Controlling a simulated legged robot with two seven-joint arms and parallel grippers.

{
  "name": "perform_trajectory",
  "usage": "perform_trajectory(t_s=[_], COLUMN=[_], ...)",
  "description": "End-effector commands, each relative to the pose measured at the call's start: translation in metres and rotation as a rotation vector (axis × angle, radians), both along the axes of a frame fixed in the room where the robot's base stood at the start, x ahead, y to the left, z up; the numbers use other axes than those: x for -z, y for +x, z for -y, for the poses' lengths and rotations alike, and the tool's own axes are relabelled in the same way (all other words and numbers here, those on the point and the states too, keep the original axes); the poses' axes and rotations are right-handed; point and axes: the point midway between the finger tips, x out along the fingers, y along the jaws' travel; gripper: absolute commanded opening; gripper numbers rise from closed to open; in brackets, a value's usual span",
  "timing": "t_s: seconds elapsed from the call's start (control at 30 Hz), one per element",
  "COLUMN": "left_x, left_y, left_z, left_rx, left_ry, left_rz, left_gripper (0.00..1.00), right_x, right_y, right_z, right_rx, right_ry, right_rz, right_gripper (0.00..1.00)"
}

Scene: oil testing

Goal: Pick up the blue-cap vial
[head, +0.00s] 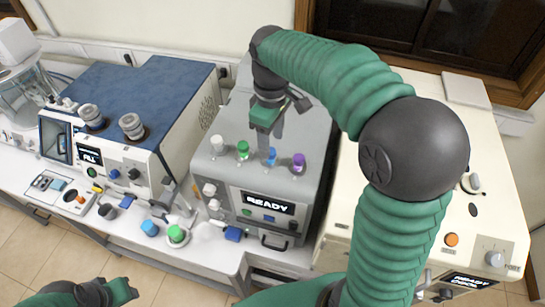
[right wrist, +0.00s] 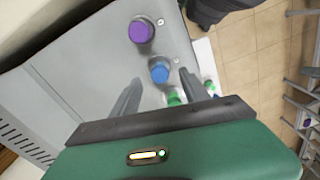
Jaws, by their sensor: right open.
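A blue-cap vial (head: 270,156) stands upright in the top of the grey machine, in a row with white-cap (head: 217,143), green-cap (head: 243,149) and purple-cap (head: 298,162) vials. My right gripper (head: 271,140) is open above the row, pointing down at the blue cap. In the right wrist view the blue cap (right wrist: 159,72) shows between the open fingertips (right wrist: 160,80), with the purple cap (right wrist: 141,30) beyond it and a green cap (right wrist: 174,98) partly hidden by the gripper. No finger clearly touches the blue cap. My left arm's end (head: 110,291) is low at the left; its jaws are unclear.
The grey machine (head: 228,185) has a READY display on its front. A blue-topped machine (head: 130,85) stands left and a cream one (head: 335,225) right. On the white bench (head: 120,232), a blue item (head: 149,228) and a green-capped item (head: 176,235) stand in front.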

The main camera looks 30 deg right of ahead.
Motion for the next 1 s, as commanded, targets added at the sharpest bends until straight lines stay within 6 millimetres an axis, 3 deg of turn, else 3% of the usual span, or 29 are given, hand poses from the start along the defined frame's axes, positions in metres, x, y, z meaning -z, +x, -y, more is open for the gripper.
perform_trajectory(t_s=[0.2,0.33,0.57,1.0], left_x=[-0.023,-0.027,-0.025,-0.025], left_y=[0.0,0.0,0.0,0.0], left_z=[0.0,0.0,0.0,0.0], left_rx=[0.0,0.0,0.0,0.0], left_ry=[0.0,0.0,0.0,0.0], left_rz=[0.0,0.001,0.0,0.0], left_gripper=[0.36,0.36,0.36,0.36], right_x=[0.026,0.048,0.055,0.055], right_y=[-0.004,-0.006,-0.003,-0.003], right_z=[0.0,0.0,0.0,0.0], right_rx=[-0.001,0.0,0.0,-0.001], right_ry=[0.002,0.001,-0.001,0.0], right_rz=[-0.005,0.0,0.003,0.001], right_gripper=[0.53,0.53,0.53,0.0])
